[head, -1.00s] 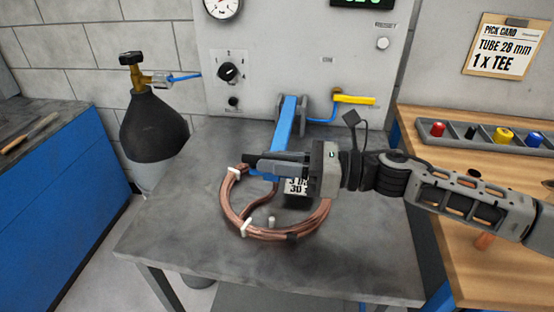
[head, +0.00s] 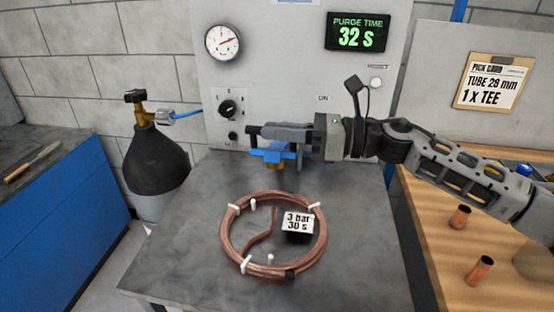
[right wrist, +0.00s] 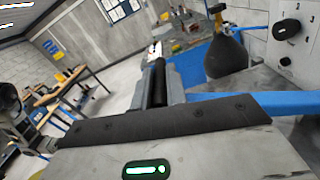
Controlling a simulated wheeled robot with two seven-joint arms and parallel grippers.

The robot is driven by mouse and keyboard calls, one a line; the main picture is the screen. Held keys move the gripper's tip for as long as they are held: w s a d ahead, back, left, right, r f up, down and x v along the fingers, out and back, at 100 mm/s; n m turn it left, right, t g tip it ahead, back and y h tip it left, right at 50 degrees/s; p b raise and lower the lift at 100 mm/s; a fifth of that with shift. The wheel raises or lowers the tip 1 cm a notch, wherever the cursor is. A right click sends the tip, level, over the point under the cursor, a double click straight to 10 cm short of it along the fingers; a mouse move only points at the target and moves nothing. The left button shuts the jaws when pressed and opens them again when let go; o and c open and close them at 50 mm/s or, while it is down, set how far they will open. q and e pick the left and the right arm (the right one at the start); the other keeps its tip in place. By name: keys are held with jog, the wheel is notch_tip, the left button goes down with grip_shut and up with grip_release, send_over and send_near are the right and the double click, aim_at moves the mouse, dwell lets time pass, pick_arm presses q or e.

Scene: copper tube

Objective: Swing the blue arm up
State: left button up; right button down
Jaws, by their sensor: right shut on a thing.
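The blue arm (head: 273,153) is in front of the grey panel, largely hidden behind my right gripper; a short blue part and a brass-coloured piece show just below the fingers. My right gripper (head: 276,134) comes in from the right and is shut on the blue arm. In the right wrist view the blue arm (right wrist: 245,97) runs as a blue bar beyond the dark finger toward the right edge. How far it is tilted is hard to tell. My left gripper is not in view.
A copper tube coil (head: 232,240) lies on the grey bench (head: 170,260) with a "3 bar 30 s" tag (head: 297,222). The panel has a gauge (head: 223,43), a knob (head: 229,107) and a display (head: 357,33) reading 32 S. A gas cylinder (head: 155,165) stands left. Bench around the coil is clear.

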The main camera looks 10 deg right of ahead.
jog(key=w+d+r, duration=0.1)
jog(key=w+r, duration=0.3)
jog(key=r, duration=0.1)
jog(key=shift+w+d, duration=0.15)
jog(key=shift+d, duration=0.1)
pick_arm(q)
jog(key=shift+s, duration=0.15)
